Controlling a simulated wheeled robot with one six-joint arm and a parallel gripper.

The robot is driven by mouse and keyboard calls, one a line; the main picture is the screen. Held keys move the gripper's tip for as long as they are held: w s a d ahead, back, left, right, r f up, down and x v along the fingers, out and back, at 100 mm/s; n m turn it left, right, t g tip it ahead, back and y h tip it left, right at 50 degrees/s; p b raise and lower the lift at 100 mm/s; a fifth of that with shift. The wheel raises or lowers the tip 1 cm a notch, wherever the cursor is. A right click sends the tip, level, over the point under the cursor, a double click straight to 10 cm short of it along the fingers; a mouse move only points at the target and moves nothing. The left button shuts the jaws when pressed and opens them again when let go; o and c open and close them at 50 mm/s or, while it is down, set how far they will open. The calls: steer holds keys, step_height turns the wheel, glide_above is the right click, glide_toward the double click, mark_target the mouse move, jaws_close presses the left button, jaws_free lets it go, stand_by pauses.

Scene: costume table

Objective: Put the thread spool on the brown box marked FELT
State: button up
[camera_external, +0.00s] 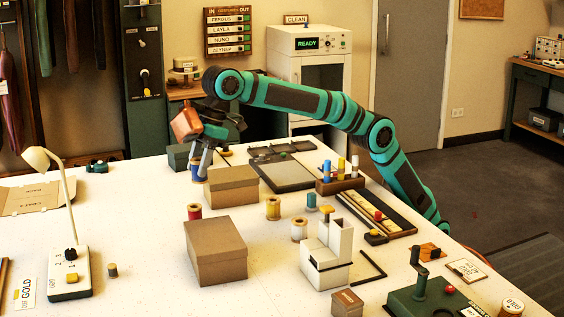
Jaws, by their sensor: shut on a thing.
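My gripper (201,163) points down at the back of the table, just behind and left of a brown lidded box (232,187). It is shut on a blue thread spool (198,176), partly hidden by the fingers. A second, larger brown box (216,252) stands nearer the camera. No FELT marking is readable on either box from here. Other spools stand on the table: red (194,211), yellow (273,208), white (299,230) and teal (311,201).
A dark green box (179,156) stands behind my gripper. A grey tray (285,176) and a spool rack (340,184) lie to the right. A white lamp (70,262) stands at the left. Both brown box lids look bare.

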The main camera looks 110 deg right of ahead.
steer(key=r+n, duration=0.1)
steer(key=r, duration=0.1)
glide_above(215, 229)
steer(key=s+d, duration=0.1)
steer(key=s, duration=0.1)
steer(key=shift+a+f, duration=0.15)
steer(key=shift+f, duration=4.95)
steer(key=shift+f, duration=0.1)
steer(key=o, duration=1)
steer(key=v, duration=1.2)
steer(key=shift+w, duration=0.15)
